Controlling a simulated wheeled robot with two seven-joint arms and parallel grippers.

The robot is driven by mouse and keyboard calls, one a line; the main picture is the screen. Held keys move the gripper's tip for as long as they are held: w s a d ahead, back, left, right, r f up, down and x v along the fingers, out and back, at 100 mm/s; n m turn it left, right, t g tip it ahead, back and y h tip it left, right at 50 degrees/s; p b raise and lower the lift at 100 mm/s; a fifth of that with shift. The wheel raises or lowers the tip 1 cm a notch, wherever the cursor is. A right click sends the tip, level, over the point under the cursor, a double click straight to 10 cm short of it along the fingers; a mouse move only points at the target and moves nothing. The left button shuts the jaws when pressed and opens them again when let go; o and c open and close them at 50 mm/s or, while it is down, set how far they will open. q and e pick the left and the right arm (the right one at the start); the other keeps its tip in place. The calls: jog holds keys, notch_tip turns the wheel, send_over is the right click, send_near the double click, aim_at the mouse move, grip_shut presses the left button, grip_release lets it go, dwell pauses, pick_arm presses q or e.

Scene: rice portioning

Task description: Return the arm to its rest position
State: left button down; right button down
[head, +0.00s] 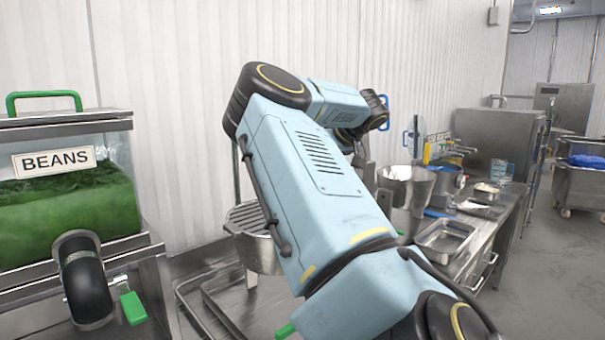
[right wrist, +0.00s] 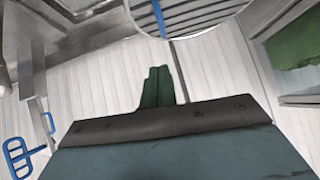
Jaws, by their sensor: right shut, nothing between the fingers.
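My right arm (head: 310,180) is light blue with black joints. It comes in from the lower right of the head view, rises across the middle, and bends at a black joint (head: 270,85) toward the back wall. Its gripper cannot be made out in the head view. In the right wrist view my right gripper (right wrist: 157,88) shows as dark green fingers pressed together beyond a dark bar, shut and empty. White panelled wall lies behind the fingers. My left gripper is in neither view.
A clear BEANS dispenser (head: 68,128) with green contents stands at left. A round slatted metal vessel (head: 250,218) is partly behind my arm. A steel bowl (head: 405,183), a tray (head: 443,238) and utensils crowd the right counter. Open floor (head: 560,265) lies at far right.

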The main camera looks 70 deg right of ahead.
jog(key=v, duration=0.5)
jog(key=shift+s+r, duration=0.25)
jog(key=shift+s, duration=0.1)
